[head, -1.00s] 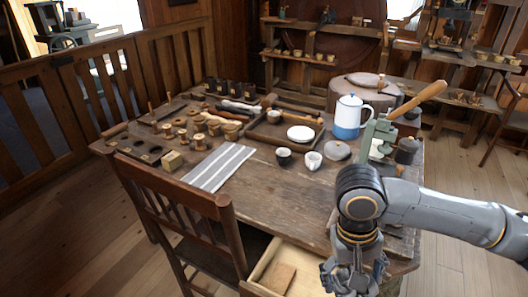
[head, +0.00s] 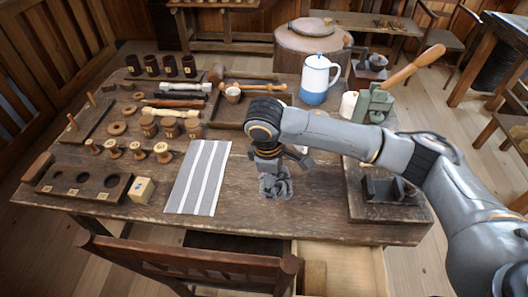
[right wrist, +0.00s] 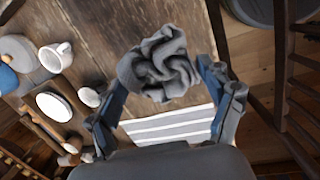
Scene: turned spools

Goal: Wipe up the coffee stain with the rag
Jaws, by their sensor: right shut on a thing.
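My right gripper (head: 274,178) is in the middle of the head view, low over the front part of the wooden table (head: 250,225). It is shut on a crumpled grey rag (head: 276,188). In the right wrist view, the rag (right wrist: 160,65) sits bunched between the two fingertips of the gripper (right wrist: 161,78). I cannot tell if the rag touches the tabletop. I cannot make out a coffee stain on the visible wood; my arm and the rag hide part of the table. My left gripper is not in view.
A striped grey cloth (head: 199,178) lies flat left of the gripper. A white cup (right wrist: 56,57) and a plate (right wrist: 54,107) stand nearby. A blue-and-white pot (head: 317,80) is behind. An open drawer (head: 352,268) and a chair (head: 185,262) are at the front.

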